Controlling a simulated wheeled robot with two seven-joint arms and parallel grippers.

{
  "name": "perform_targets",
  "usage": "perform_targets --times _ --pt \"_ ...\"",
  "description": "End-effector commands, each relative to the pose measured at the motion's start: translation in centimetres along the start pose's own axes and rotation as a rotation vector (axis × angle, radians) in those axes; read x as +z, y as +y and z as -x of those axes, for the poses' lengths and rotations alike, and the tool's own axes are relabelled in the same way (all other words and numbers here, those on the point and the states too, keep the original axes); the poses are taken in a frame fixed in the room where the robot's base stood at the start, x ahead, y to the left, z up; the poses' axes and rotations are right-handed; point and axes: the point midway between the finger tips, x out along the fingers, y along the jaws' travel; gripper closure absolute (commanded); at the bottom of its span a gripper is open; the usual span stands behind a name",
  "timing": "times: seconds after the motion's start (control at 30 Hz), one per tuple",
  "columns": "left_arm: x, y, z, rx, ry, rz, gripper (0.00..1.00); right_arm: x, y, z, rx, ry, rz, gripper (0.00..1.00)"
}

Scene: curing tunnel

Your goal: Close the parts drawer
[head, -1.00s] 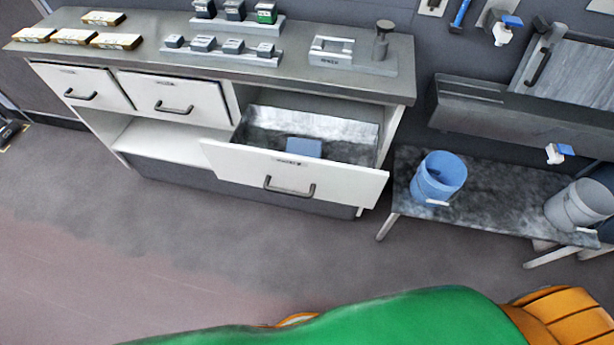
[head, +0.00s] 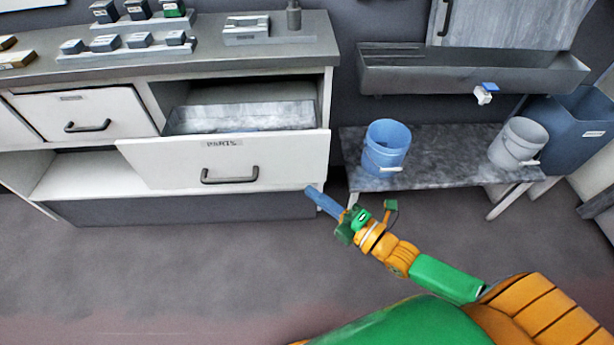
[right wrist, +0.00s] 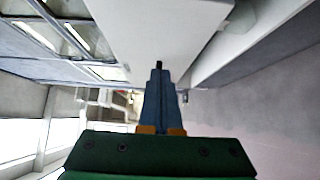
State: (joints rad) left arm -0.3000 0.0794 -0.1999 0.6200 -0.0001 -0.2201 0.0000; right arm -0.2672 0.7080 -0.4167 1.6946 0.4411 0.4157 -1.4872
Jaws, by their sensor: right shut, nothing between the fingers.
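The parts drawer (head: 225,165) has a white front with a "PARTS" label and a dark bar handle (head: 230,175). It stands pulled out of the workbench, and part of its grey interior (head: 245,118) shows above the front. My right gripper (head: 312,192) is shut and empty. In the head view it appears just below and right of the drawer front's lower right corner; contact cannot be told. The right wrist view shows its blue fingers together (right wrist: 158,70), with a white panel (right wrist: 155,30) beyond them. My left gripper is not in view.
A closed drawer (head: 85,115) is left of the open one, above an open shelf (head: 95,175). To the right, a low bench (head: 440,150) carries a blue bucket (head: 385,150) and a grey bucket (head: 517,143). A blue bin (head: 570,130) stands beyond. The floor in front is clear.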

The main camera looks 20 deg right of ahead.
Motion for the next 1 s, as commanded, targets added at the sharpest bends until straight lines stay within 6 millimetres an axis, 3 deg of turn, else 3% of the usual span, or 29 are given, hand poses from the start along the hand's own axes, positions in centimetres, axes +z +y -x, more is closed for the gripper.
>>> perform_targets --times 0.13,0.33,1.0 --pt "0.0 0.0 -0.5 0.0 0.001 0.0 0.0 0.0 0.0 -3.2 0.005 0.0 0.0 1.0" --pt "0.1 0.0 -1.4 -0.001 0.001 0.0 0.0 2.2 -0.2 -5.1 0.0 0.001 0.001 1.0" --pt "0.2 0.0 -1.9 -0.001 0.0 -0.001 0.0 3.2 -0.2 -6.0 -0.001 -0.001 -0.001 1.0"
